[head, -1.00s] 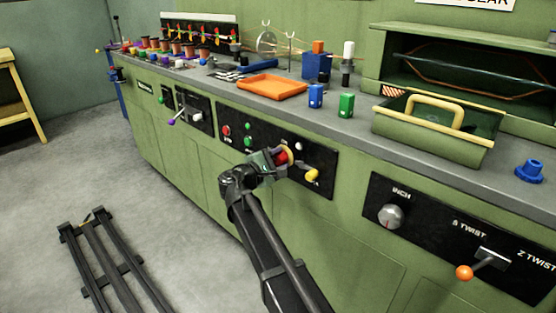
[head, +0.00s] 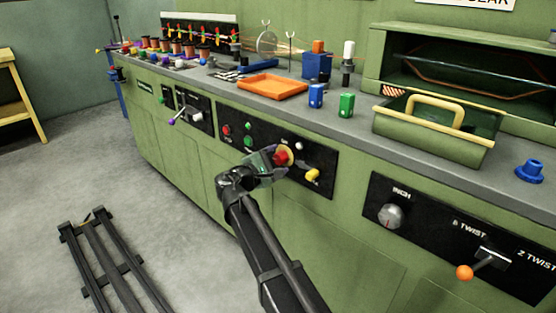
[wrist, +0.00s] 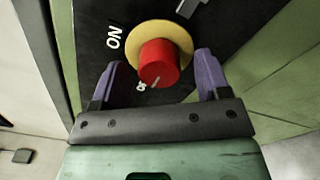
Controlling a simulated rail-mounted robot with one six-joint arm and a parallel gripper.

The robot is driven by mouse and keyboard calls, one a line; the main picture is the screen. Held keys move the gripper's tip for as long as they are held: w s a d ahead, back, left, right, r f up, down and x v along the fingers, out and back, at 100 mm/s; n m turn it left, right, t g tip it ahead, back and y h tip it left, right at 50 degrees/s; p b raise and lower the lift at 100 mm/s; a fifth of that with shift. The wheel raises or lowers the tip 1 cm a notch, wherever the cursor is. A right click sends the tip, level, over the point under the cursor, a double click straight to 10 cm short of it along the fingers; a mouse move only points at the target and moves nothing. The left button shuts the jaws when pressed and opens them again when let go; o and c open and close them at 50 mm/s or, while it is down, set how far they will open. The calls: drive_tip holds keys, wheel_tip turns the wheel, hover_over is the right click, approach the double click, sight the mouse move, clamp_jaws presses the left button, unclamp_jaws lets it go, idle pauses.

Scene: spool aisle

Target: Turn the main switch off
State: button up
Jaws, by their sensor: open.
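The main switch is a red knob (wrist: 158,62) on a round yellow plate (wrist: 183,35), set in a black panel. White lettering reads ON at its upper left and, partly covered, what looks like OFF at its lower left. A pale mark on the knob's face is at its lower edge, near the lower lettering. My gripper (wrist: 161,68) is open, with one purple finger on each side of the knob; gaps show between fingers and knob. In the head view the red knob (head: 282,158) is partly hidden behind my gripper (head: 275,159).
The green tray (head: 430,140) stands on the bench above.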

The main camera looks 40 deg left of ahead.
drive_tip(key=s+a, duration=0.1)
drive_tip(key=s, duration=0.8)
drive_tip(key=shift+s, duration=0.4)
